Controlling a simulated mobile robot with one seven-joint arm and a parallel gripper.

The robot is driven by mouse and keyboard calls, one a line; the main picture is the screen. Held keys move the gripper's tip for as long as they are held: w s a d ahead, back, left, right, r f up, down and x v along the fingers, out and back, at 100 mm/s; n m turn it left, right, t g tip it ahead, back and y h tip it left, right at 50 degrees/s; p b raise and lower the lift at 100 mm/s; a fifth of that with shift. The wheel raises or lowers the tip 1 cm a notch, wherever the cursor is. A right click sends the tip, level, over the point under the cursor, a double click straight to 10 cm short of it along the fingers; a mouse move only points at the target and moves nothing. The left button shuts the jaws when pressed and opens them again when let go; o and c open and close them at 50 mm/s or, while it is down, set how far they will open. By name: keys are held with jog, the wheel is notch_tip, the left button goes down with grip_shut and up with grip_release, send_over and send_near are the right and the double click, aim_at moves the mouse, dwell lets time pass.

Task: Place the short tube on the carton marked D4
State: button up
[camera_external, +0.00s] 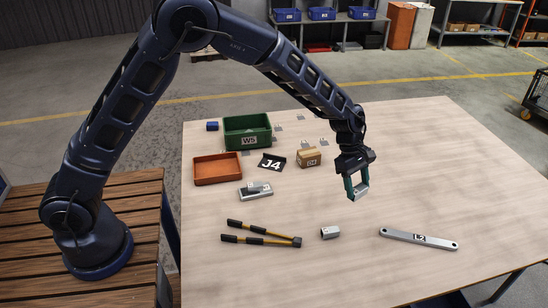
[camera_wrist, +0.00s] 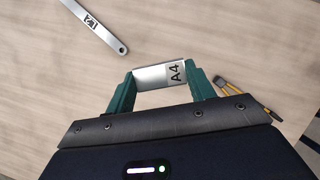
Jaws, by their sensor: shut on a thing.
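My gripper (camera_external: 357,190) is shut on a short silver tube (camera_external: 361,188), held above the table right of its middle. The carton is not visible in the wrist view. Another short silver piece (camera_external: 330,233) lies on the table nearer the camera; its mark is too small to read.
Yellow-and-black tools (camera_external: 262,234) and a silver bar (camera_external: 418,239) lie in front. The table's right side is clear.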

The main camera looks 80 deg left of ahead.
jog(key=w+a+r+n+t+y, duration=0.15)
jog(key=a+n, duration=0.35)
jog(key=a, duration=1.8)
notch_tip(320, 180, up, 3)
jog(key=n, duration=0.3)
send_over(312, 152)
jog(key=s, duration=0.2)
jog(key=shift+n+t+y, duration=0.3)
jog(key=shift+t+y, duration=0.05)
jog(key=shift+t, duration=0.1)
jog(key=f, duration=2)
jog(key=shift+w+a, duration=0.1)
jog(key=shift+a, duration=0.2)
jog(key=shift+f, duration=0.1)
jog(key=o, duration=1)
